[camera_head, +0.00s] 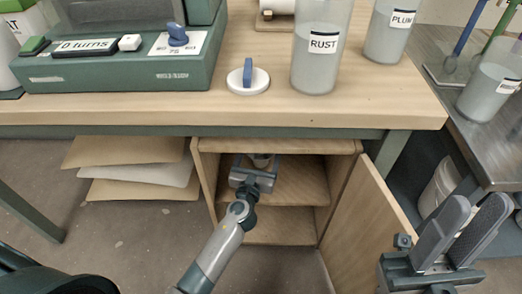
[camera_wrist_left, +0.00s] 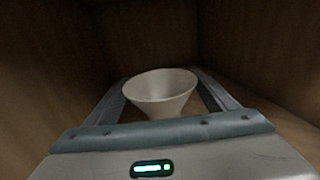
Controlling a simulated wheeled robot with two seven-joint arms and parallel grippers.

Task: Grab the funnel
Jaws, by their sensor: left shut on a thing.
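A pale cream funnel (camera_wrist_left: 160,92) shows in the left wrist view, wide mouth up, between the two fingers of my left gripper (camera_wrist_left: 165,98). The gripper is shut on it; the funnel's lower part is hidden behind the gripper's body. In the head view my left gripper (camera_head: 258,163) reaches into the open wooden cabinet (camera_head: 200,190) under the bench, and only a small bit of the funnel (camera_head: 260,158) shows there. My right gripper (camera_head: 452,228) is at the lower right, fingers apart and empty, in front of the open cabinet door.
The cabinet door (camera_head: 368,225) stands open on the right. The cabinet's walls and shelf (camera_head: 300,187) close in around my left gripper.

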